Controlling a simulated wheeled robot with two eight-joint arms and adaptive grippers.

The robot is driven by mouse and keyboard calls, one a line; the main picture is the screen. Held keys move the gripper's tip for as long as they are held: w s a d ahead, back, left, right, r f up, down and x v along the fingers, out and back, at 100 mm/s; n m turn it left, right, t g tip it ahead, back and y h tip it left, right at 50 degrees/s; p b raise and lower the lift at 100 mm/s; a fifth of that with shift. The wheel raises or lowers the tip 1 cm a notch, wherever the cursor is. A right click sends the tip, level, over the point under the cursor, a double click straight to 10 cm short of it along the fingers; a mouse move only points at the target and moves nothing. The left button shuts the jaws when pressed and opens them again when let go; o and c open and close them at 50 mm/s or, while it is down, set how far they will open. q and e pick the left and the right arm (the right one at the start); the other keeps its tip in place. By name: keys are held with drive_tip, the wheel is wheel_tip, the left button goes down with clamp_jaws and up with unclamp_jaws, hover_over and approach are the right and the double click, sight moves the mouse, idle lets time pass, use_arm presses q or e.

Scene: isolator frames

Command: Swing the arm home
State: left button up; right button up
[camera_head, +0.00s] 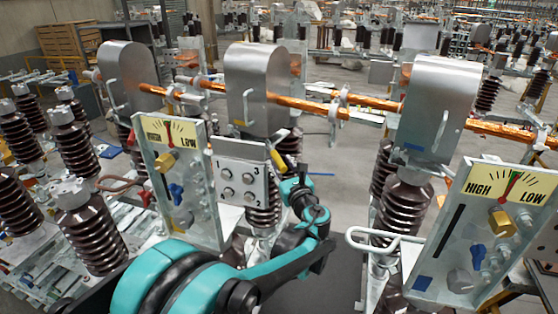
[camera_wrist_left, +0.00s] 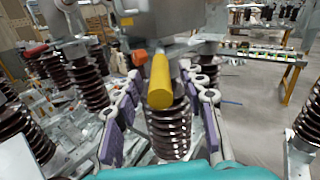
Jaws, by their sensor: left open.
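My teal left arm comes in from the bottom left in the head view and reaches up beside the middle isolator. My left gripper (camera_head: 283,168) is small and partly hidden there, near a yellow end piece (camera_head: 277,159). In the left wrist view its purple-padded fingers (camera_wrist_left: 160,115) are spread apart. A yellow cylinder (camera_wrist_left: 160,82) stands between them, with a gap on both sides. An orange piece (camera_wrist_left: 139,57) is just beyond it, under a grey metal housing (camera_wrist_left: 165,18). Copper arms (camera_head: 315,107) run level between the isolator housings (camera_head: 257,88). My right gripper does not show.
Two HIGH/LOW gauge panels (camera_head: 184,205) (camera_head: 487,225) stand at left and right. A plate with knobs (camera_head: 240,180) is by the middle isolator. Brown ribbed insulators (camera_head: 88,228) crowd the left. Some floor (camera_head: 340,190) is clear right of my arm.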

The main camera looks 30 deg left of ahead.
use_arm(q)
drive_tip(key=shift+x, duration=1.05)
clamp_jaws()
drive_tip(key=s+a+m+t+h, duration=0.3)
drive_tip(key=s+a, duration=0.1)
drive_tip(key=shift+a+h, duration=0.3)
unclamp_jaws()
drive_tip(key=shift+s+d, duration=0.1)
drive_tip(key=shift+d, duration=0.05)
drive_tip(key=v, duration=0.7)
